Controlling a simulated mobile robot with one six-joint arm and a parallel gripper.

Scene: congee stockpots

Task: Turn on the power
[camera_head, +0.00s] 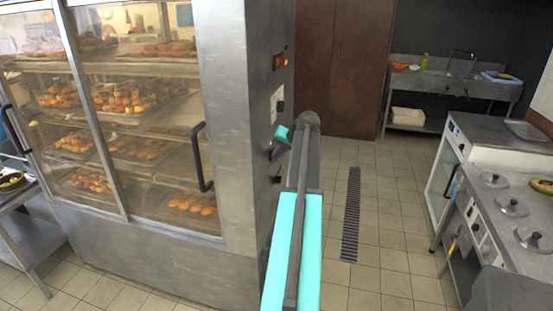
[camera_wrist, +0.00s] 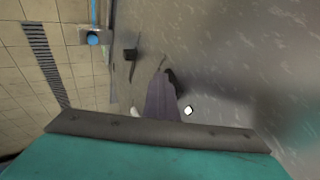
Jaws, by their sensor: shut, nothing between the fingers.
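A tall steel display cabinet (camera_head: 228,160) stands at the left in the head view. Its right side has a panel with a glowing orange-red element (camera_head: 280,61), a pale plate (camera_head: 277,104) and a small dark control (camera_head: 277,180) lower down. I cannot tell which part is the power control. My gripper (camera_wrist: 161,75) is shut and empty, close to a grey metal surface in the wrist view. A dark knob-like part (camera_wrist: 172,80) is partly hidden beside the fingertips; contact is unclear. Another dark control (camera_wrist: 131,54) and a small bright white spot (camera_wrist: 188,110) are nearby.
Trays of food (camera_head: 150,95) are behind the cabinet's glass, with a black door handle (camera_head: 201,157). A steel counter with lidded pots (camera_head: 511,205) stands at the right. A sink bench (camera_head: 455,85) is at the back. Tiled floor with a drain grate (camera_head: 350,215) lies between.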

